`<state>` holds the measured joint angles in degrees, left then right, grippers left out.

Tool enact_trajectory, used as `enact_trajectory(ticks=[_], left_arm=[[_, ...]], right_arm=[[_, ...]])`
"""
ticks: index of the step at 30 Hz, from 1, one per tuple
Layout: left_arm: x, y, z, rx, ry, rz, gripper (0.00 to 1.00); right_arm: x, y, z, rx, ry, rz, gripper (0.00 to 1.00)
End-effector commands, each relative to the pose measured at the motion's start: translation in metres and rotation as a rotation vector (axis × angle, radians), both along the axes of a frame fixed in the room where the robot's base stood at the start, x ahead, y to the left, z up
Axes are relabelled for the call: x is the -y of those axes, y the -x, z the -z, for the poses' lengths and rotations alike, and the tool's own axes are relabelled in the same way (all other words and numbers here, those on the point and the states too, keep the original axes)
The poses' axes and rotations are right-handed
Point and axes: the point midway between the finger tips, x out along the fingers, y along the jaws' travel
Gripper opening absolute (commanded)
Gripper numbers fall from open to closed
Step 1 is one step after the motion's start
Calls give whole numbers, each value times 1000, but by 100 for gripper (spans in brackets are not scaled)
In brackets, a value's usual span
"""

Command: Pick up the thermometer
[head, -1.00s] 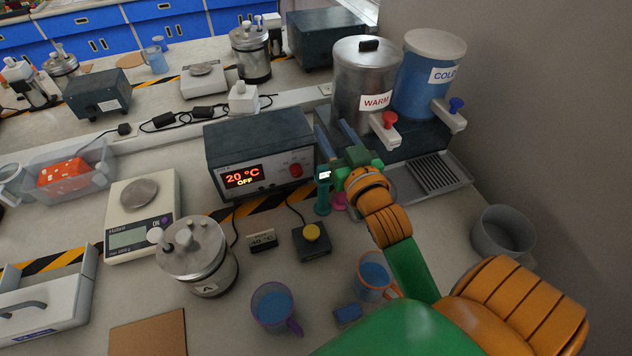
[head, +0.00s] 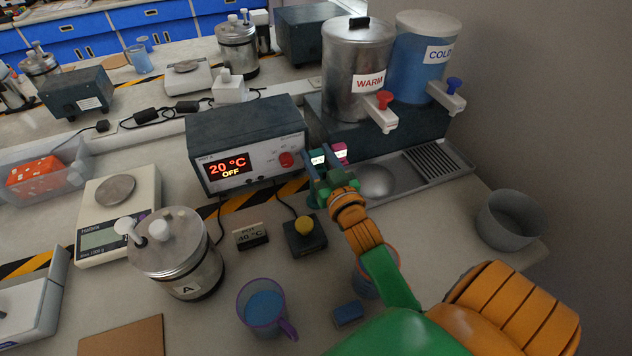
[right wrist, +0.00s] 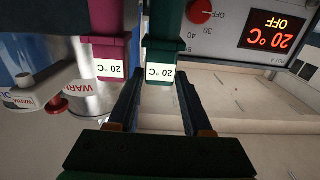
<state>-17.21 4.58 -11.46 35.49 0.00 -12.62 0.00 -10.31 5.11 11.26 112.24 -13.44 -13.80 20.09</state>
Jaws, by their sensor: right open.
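In the head view the green thermometer's display (head: 317,157) and the pink thermometer (head: 340,151) show just beyond my right gripper (head: 318,168). In the right wrist view my right gripper (right wrist: 159,85) is open, its two dark fingers pointing at the green thermometer. The green display end appears between the fingertips, with gaps on both sides. The pink thermometer is outside the fingers, to the left there. My left gripper is out of view.
The heater box (head: 245,150) reads 20 °C, OFF. The WARM urn (head: 352,75) and COLD urn (head: 420,60) stand behind a drip tray (head: 437,165). Near my right arm are a purple-rimmed mug (head: 262,308), a yellow-button box (head: 304,236) and jar A (head: 176,255).

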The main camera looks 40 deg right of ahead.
Motion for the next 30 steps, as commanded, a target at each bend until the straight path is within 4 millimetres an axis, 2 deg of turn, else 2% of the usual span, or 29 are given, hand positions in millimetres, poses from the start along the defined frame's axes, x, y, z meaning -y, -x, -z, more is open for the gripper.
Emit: enact_trajectory(ticks=[3, 6, 13, 18, 19, 30], left_arm=[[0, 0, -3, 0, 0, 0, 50], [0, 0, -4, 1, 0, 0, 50], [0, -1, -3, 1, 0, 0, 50], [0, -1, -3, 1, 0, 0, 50], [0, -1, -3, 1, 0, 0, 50], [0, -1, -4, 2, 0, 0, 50]], right_arm=[[6, -26, -2, 1, 2, 1, 50], [10, -38, -1, 0, 2, 1, 50], [10, -41, -1, 0, 1, 1, 50], [10, -41, -1, 0, 1, 0, 4], [10, -41, -1, 0, 1, 0, 0], [10, -41, -2, 0, 1, 1, 0]])
